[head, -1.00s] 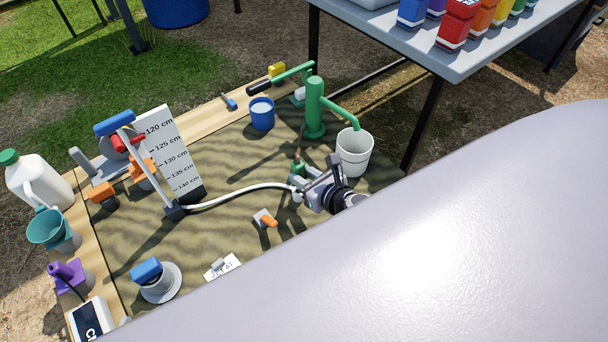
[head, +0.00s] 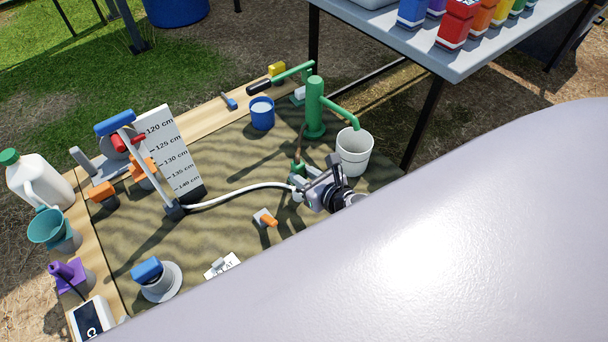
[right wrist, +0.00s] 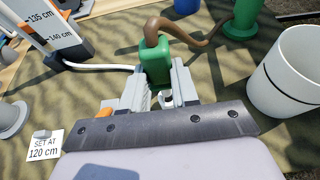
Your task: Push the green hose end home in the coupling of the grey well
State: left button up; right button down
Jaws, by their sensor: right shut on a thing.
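The green hose end (right wrist: 155,62) is an upright green block with a brown hose (right wrist: 185,38) curving from its top towards the green pump (head: 315,110). It also shows small in the head view (head: 298,168). My right gripper (head: 307,187) is shut on the green hose end, with one finger on each side in the right wrist view (right wrist: 158,84). A white hose (head: 240,191) runs from the foot of the scale board to beside the right gripper. The grey well and its coupling are not clearly told apart; the fingers hide the green end's lower part. My left gripper is not in view.
A white bucket (head: 354,158) stands close right of the right gripper. The scale board (head: 170,150) stands to its left. A grey piece with an orange handle (head: 265,218) and a "SET AT 120 cm" card (right wrist: 44,146) lie nearer. My own arm hides the lower right.

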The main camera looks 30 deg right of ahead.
dwell(0.3)
jog(key=shift+f+b, duration=0.85)
jog(key=shift+f, duration=0.1)
jog(key=shift+f+b, duration=0.65)
jog(key=shift+s+f+b, duration=0.1)
jog(key=shift+f+b, duration=0.6)
jog(key=shift+f, duration=0.2)
jog(key=shift+r, duration=0.1)
jog(key=shift+r+p, duration=0.55)
jog(key=shift+p, duration=0.1)
notch_tip(320, 180, up, 2)
jog(key=p, duration=0.2)
jog(key=shift+r+p, duration=0.25)
jog(key=shift+p, duration=0.15)
